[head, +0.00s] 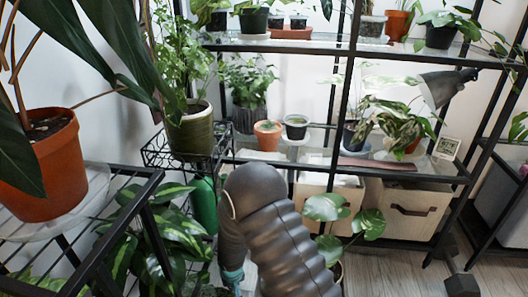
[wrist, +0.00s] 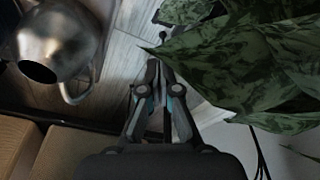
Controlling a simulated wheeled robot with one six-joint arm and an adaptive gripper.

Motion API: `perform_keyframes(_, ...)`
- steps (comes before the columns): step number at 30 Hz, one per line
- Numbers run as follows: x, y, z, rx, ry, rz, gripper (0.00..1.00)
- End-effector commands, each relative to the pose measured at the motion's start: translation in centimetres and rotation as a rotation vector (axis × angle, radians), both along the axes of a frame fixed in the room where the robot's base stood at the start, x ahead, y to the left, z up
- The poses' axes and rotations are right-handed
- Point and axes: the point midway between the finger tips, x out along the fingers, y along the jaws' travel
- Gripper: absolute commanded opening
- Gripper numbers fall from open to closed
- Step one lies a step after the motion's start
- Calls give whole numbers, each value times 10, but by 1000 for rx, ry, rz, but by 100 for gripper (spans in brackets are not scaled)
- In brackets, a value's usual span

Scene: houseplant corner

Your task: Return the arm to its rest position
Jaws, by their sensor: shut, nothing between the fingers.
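My gripper (wrist: 158,75) shows in the wrist view with its fingertips together and nothing between them. It is over the wood floor, between a metal can and dark green leaves. In the head view my dark ribbed arm rises at the bottom centre and bends over, pointing down. The gripper itself is mostly hidden there.
Large patterned leaves (wrist: 240,60) come close to my fingers on the right. A metal watering can (wrist: 58,42) is at the left. In the head view, a terracotta pot (head: 42,165) is on the left rack, and the shelf (head: 300,47) behind holds several plants.

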Motion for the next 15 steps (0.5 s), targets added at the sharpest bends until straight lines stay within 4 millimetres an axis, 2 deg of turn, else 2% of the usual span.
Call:
perform_keyframes(5, -11, -14, -3, -67, 43, 54, 0)
perform_keyframes(9, -45, -44, -7, -168, 146, 89, 0)
perform_keyframes(12, -60, -60, 16, -213, 194, 107, 0)
perform_keyframes(15, -67, -72, 39, -233, 219, 106, 0)
